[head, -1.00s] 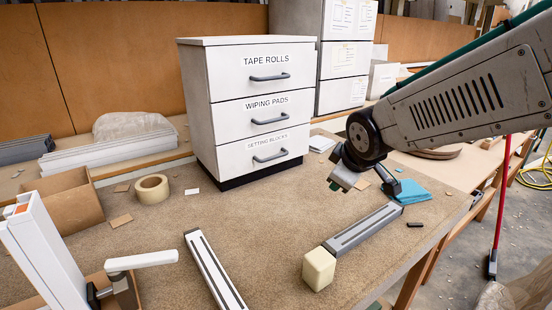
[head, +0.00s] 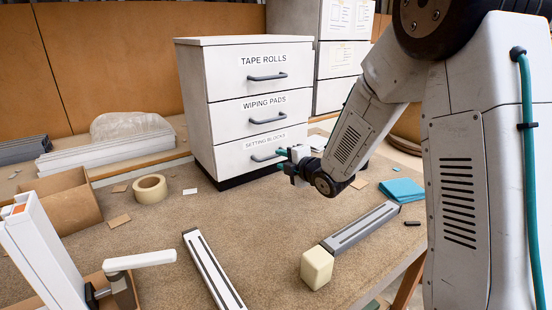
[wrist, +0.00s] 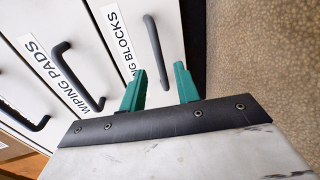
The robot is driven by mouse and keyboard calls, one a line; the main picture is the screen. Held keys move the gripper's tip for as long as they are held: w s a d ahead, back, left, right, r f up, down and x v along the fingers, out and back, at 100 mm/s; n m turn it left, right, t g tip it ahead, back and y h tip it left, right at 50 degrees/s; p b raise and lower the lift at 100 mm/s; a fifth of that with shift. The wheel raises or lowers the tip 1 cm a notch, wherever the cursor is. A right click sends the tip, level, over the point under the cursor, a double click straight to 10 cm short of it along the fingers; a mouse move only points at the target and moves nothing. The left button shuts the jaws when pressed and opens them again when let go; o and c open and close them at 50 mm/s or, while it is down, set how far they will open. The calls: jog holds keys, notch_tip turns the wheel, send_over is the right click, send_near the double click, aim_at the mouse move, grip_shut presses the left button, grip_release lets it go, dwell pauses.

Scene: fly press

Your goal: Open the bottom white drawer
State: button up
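The white cabinet has three drawers. The bottom drawer (head: 232,162), labelled "SETTING BLOCKS", is shut, its front in line with those above. Its dark grey bar handle (head: 262,157) also shows in the wrist view (wrist: 153,42). My gripper (head: 281,159) is at the right end of this handle, its teal fingertips close to the drawer front. In the wrist view, the two fingers of my gripper (wrist: 160,70) are spread apart, with the near end of the handle appearing between them. I cannot tell whether they touch it. The gripper hides part of the drawer's right side.
The "WIPING PADS" drawer (head: 225,122) and "TAPE ROLLS" drawer (head: 225,86) above are shut. A tape roll (head: 150,188), a grey rail with a cream block (head: 317,267) and a blue cloth (head: 402,190) lie on the bench. The bench before the cabinet is mostly clear.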

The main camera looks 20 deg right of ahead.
aim_at(274, 157)
jog(key=shift+x, duration=2.2)
grip_shut()
jog(key=shift+d, duration=0.15)
